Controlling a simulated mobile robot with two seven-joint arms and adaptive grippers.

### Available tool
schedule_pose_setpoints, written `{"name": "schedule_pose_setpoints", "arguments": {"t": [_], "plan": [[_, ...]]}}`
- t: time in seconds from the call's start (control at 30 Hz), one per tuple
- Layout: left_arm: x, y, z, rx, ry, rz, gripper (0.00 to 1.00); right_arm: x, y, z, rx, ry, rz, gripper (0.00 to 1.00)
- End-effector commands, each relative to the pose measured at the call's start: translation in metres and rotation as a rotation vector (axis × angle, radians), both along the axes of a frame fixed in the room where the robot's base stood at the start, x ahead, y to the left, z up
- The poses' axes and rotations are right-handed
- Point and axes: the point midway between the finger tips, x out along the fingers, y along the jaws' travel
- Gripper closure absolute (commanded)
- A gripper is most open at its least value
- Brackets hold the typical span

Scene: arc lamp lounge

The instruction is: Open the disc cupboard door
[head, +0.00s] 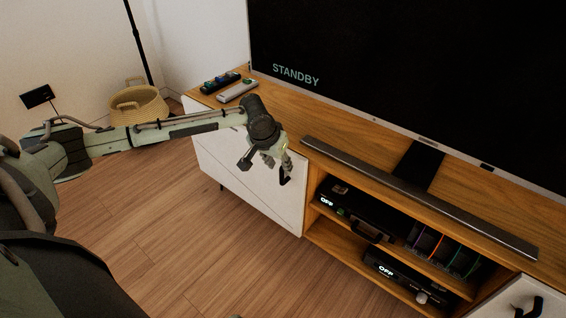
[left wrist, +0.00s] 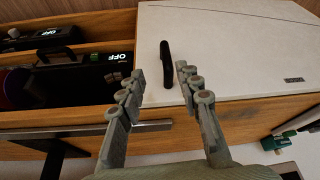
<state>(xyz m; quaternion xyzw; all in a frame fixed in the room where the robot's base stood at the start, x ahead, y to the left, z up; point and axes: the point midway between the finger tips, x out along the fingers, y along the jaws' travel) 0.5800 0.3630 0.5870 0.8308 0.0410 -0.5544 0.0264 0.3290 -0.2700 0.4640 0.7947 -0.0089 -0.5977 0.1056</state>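The white door (head: 245,182) on the left part of the wooden TV cabinet is shut. It has a black handle (head: 286,177) near its upper right corner. In the left wrist view the white door (left wrist: 235,50) fills the upper right, with a small label too tiny to read. My left gripper (head: 275,161) is right at the handle. In the left wrist view the left gripper (left wrist: 160,74) is open, one finger on each side of the black handle (left wrist: 166,62). I cannot tell whether the fingers touch it. My right gripper is not in view.
A second white door (head: 522,304) with a black handle is at the lower right. Open shelves (head: 318,236) between hold black devices. A soundbar (head: 420,195), remotes (head: 237,91) and a large TV (head: 420,70) stand on top. The floor (head: 180,240) before the cabinet is clear.

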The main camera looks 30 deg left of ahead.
Motion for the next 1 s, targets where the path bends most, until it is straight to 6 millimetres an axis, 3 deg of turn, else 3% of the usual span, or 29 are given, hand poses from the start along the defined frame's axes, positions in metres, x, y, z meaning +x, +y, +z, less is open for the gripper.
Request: {"name": "schedule_pose_setpoints", "arguments": {"t": [0.23,0.5,0.7,1.0], "plan": [[0.004,0.008,-0.004,-0.002,0.005,0.023,0.66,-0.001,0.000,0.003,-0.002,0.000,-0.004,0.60],[0.020,0.010,-0.044,-0.001,0.005,0.022,0.66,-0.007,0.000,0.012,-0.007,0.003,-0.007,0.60],[0.028,0.011,-0.063,0.000,0.002,0.021,0.66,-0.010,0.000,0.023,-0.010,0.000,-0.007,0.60],[0.030,0.011,-0.067,0.000,0.002,0.020,0.66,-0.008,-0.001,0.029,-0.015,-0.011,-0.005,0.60]]}}
